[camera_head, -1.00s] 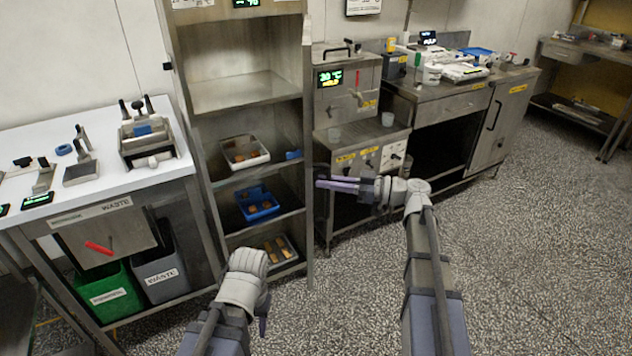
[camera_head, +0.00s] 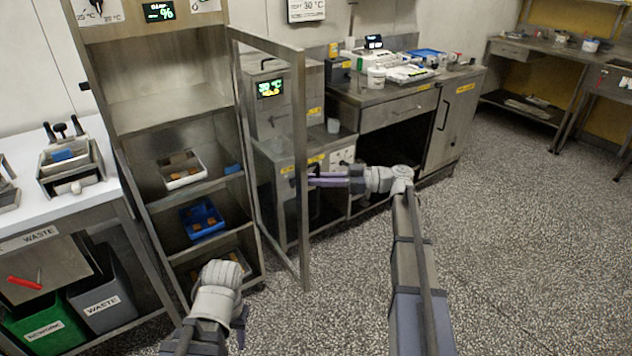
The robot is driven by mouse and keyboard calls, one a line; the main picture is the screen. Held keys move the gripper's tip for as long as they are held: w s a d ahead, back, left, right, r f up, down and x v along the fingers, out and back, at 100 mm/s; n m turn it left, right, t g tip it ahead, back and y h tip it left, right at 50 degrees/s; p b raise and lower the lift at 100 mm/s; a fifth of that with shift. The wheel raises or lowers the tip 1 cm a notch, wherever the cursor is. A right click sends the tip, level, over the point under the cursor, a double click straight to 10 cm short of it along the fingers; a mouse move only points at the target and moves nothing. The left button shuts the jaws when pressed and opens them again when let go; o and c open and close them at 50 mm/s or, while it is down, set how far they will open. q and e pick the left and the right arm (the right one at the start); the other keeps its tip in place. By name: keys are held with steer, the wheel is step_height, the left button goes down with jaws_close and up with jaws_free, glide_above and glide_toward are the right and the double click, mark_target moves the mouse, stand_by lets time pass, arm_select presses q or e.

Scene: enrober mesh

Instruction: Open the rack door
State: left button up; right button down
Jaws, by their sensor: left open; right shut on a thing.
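The rack (camera_head: 109,112) is a tall steel frame with shelves at the left. Its door is a thin metal frame (camera_head: 301,160) with a see-through middle, standing swung out from the rack's right side. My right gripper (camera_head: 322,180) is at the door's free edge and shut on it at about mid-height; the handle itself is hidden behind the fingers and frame. My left gripper (camera_head: 241,325) is low in front of the rack, pointing down, apart from the door. It is open and empty, with its fingers mostly hidden by its wrist.
On the rack shelves are a white tray (camera_head: 201,180), a blue tray (camera_head: 190,234) and a lower tray, partly covered by my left arm. A steel machine (camera_head: 250,125) and a workbench (camera_head: 376,97) stand behind the door. Waste bins (camera_head: 122,316) are at lower left. The floor at right is clear.

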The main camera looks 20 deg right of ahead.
steer(key=c, duration=0.9)
jaws_free()
steer(key=shift+v, duration=3.85)
